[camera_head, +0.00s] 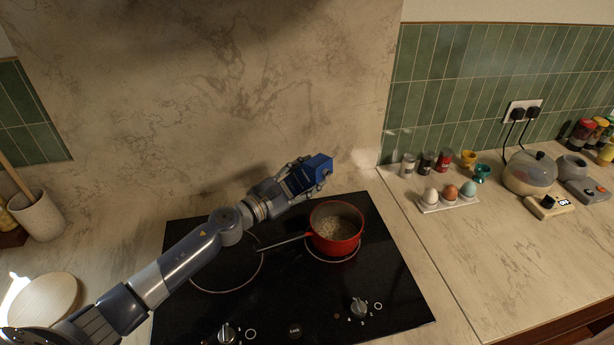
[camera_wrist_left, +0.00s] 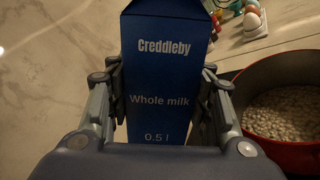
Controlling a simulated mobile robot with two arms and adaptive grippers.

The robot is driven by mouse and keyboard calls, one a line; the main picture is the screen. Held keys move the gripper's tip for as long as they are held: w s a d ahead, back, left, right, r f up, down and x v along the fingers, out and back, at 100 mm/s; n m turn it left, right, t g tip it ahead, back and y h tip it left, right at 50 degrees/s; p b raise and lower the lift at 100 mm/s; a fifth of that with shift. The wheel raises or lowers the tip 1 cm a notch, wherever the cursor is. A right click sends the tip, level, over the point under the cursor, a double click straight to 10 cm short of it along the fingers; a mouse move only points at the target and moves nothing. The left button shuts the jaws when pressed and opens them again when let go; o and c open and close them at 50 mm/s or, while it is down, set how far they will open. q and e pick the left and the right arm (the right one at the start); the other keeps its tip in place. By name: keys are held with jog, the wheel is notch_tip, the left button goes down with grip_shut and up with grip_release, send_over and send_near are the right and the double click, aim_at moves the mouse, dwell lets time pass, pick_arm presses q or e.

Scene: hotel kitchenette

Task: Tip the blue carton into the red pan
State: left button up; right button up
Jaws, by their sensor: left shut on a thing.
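The blue carton (camera_head: 318,168) is in my left gripper (camera_head: 306,180), above the back of the cooktop. In the left wrist view the carton (camera_wrist_left: 165,75) reads "Creddleby Whole milk 0.5 l", and the fingers of my left gripper (camera_wrist_left: 160,105) close on both its sides. In the head view the carton lies tilted, its top end toward the right. The red pan (camera_head: 336,238) stands on the cooktop, in front of and below the carton, with pale grain-like pieces inside. It also shows at the right of the left wrist view (camera_wrist_left: 285,75). My right gripper is not in view.
The black cooktop (camera_head: 230,305) has knobs at its front. The pan's handle (camera_head: 284,243) points left, under my arm. An egg holder (camera_head: 448,203) with eggs, spice jars (camera_head: 426,162) and an egg cooker (camera_head: 530,174) stand on the right counter. A utensil crock (camera_head: 38,217) stands at left.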

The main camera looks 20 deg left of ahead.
aim_at(295, 192)
pick_arm(q)
jog(key=shift+a+f+b, duration=0.1)
jog(key=shift+f+b, duration=0.85)
jog(key=shift+f, duration=0.2)
jog(key=shift+w+a+f+m+b, duration=0.1)
jog(key=shift+a+f+m+b, duration=0.1)
jog(key=shift+m+b, duration=0.3)
jog(key=shift+w+a+f+m+b, duration=0.1)
jog(key=shift+f+m+b, duration=0.15)
jog(key=shift+m, duration=0.45)
jog(key=f+m+b, duration=0.1)
jog(key=m+b, duration=0.1)
jog(key=shift+a+f+m, duration=0.1)
jog(key=shift+f+m, duration=0.05)
jog(key=shift+m, duration=0.15)
jog(key=shift+w, duration=0.1)
jog(key=shift+m, duration=0.6)
